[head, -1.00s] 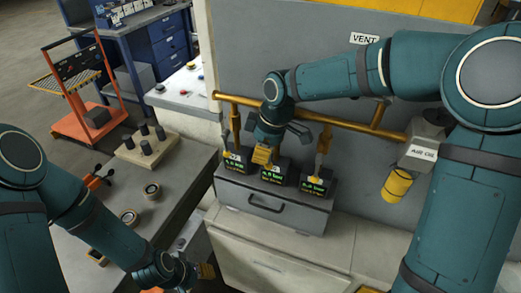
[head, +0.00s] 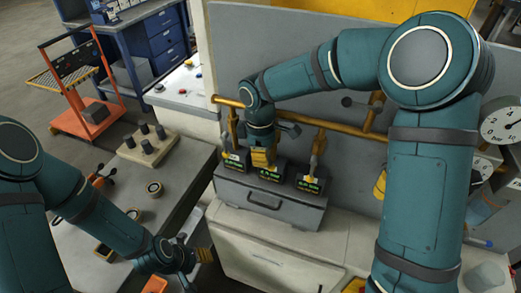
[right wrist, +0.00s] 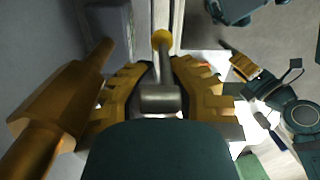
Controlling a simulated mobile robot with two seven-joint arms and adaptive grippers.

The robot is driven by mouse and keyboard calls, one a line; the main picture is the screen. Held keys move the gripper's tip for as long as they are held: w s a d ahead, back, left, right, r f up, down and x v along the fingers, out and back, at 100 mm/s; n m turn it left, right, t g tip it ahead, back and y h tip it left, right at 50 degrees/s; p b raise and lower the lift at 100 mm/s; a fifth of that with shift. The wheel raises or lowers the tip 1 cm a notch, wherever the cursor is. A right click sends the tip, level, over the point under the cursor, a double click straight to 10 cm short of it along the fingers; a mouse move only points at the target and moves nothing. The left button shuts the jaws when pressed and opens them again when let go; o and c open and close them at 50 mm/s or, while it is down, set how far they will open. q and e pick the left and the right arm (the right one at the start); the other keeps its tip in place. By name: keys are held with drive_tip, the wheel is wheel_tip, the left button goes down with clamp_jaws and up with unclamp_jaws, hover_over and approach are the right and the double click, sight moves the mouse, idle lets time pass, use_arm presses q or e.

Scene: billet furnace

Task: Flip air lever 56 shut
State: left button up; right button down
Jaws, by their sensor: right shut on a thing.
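Three air levers hang from the brass pipe (head: 345,128) above small boxes with green displays. The left lever (head: 232,130) and the right lever (head: 317,146) show in the head view; my right gripper hides the middle one. The number 56 cannot be read. My right gripper (head: 264,160) is at the middle lever, just above its display box (head: 270,174). In the right wrist view its yellow fingers (right wrist: 160,92) are closed around a grey lever part (right wrist: 160,98). My left gripper (head: 204,256) is low over the gap beside the bench, away from the levers; its fingers are unclear.
A grey drawer unit (head: 262,207) carries the display boxes. The left bench (head: 190,165) holds a peg block (head: 147,145) and rings. A gauge (head: 502,125) stands at the far right. My right arm covers much of the right side.

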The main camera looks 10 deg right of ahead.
drive_tip(key=g+h+p, duration=0.1)
drive_tip(key=h+p, duration=0.1)
drive_tip(key=s+d+g+h+p, duration=0.1)
drive_tip(key=p, duration=0.1)
drive_tip(key=shift+d+h, duration=0.1)
drive_tip(key=shift+h, duration=0.3)
drive_tip(key=shift+s+d+g+p, duration=0.1)
drive_tip(key=shift+d+g+p, duration=0.2)
drive_tip(key=shift+p, duration=0.15)
drive_tip(key=shift+s+d, duration=0.15)
drive_tip(key=shift+r+p, duration=0.25)
drive_tip(key=shift+p, duration=0.15)
idle(1.1)
drive_tip(key=shift+r+p, duration=0.5)
drive_tip(key=shift+r, duration=0.15)
